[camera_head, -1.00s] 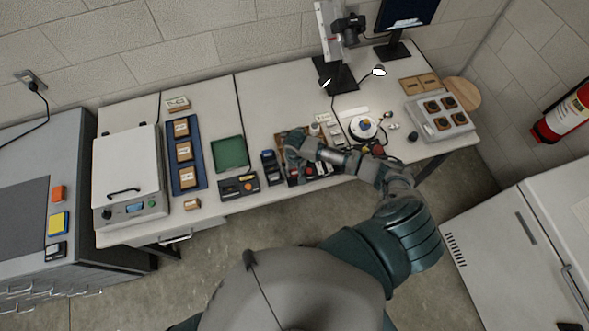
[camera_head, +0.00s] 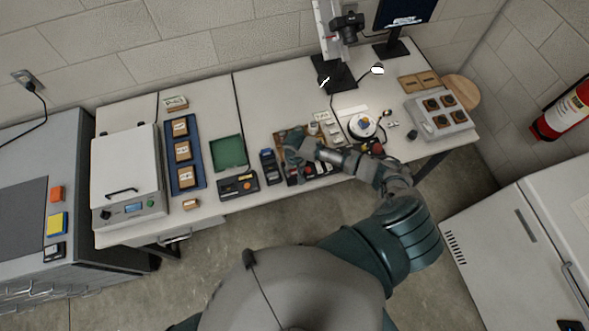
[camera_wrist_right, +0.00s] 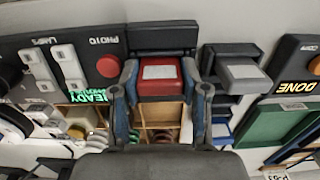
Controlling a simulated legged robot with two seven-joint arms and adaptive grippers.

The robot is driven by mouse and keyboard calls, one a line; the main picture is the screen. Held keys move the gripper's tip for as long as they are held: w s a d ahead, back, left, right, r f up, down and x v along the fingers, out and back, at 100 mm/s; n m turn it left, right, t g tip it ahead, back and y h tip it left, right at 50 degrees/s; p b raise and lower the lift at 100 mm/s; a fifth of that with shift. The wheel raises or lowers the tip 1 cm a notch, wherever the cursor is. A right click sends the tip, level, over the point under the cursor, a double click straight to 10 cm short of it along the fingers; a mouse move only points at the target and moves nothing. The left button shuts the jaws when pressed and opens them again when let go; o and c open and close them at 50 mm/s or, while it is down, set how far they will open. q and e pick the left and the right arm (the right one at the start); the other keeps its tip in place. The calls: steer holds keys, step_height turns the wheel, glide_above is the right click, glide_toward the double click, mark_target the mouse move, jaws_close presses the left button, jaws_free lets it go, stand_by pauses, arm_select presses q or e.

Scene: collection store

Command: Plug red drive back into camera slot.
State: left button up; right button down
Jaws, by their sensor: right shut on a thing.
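My right gripper (camera_wrist_right: 158,84) is shut on the red drive (camera_wrist_right: 160,88), a red block with a pale label, with one finger on each side. The drive is at the front of a dark dock (camera_wrist_right: 163,40) in the right wrist view; how deep it sits in it, I cannot tell. In the head view my right gripper (camera_head: 296,150) is over the wooden sectioned tray (camera_head: 283,132) and hides the drive. The camera (camera_head: 347,26) is on its stand at the back. My left gripper is not in view.
A grey drive sits in a neighbouring dock (camera_wrist_right: 222,62). A panel marked READY (camera_wrist_right: 60,65) and a panel marked DONE (camera_wrist_right: 299,75) flank the docks. The green tray (camera_head: 229,152) is empty. Compartments of the wooden tray show below the drive in the wrist view.

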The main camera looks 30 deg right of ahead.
steer(key=c, duration=0.9)
jaws_free()
steer(key=shift+o, duration=0.2)
step_height(320, 180, up, 3)
steer(key=p, duration=0.3)
steer(key=shift+r+p, duration=0.2)
steer(key=shift+p, duration=0.2)
step_height(320, 180, up, 2)
steer(key=shift+p, duration=0.35)
steer(key=shift+r, duration=2.8)
